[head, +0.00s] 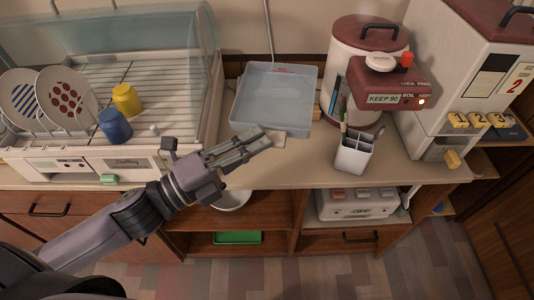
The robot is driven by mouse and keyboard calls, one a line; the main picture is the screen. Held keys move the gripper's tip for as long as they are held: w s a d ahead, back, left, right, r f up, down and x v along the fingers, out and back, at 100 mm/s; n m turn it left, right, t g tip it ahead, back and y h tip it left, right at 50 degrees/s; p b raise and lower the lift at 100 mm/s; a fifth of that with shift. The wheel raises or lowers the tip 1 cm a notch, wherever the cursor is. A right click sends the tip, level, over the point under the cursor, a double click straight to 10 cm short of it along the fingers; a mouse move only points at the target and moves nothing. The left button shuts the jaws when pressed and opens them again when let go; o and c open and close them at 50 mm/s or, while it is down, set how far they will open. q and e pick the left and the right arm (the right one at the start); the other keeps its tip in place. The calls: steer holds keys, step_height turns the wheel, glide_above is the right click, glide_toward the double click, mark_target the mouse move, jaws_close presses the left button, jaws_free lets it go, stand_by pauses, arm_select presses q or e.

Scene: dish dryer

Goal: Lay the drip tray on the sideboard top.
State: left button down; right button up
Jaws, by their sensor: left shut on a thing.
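The drip tray (272,100) is a shallow, square, pale blue-grey tray. It is over the sideboard top (315,160), between the dish dryer and the red-and-white water boiler, with its open side up. My left gripper (262,140) reaches in from the lower left and is shut on the tray's near edge. The fingers hide part of that edge. I cannot tell whether the tray's underside touches the top. My right gripper is not in view.
The dish dryer (190,95) with plates and cups stands left. The boiler (345,45), a white cup of pens (354,155) and a rice dispenser (440,60) stand right. Open shelves are below.

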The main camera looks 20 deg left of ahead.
arm_select(q)
steer(key=shift+w+a+f, duration=0.15)
steer(key=shift+w, duration=0.05)
step_height(320, 180, down, 19)
steer(key=b, duration=0.2)
steer(key=shift+s+f+b, duration=0.15)
steer(key=shift+f+b, duration=0.05)
steer(key=shift+b, duration=0.2)
steer(key=shift+f, duration=0.35)
steer(key=c, duration=1.5)
jaws_free()
steer(key=shift+c, duration=0.2)
steer(key=shift+r, duration=0.1)
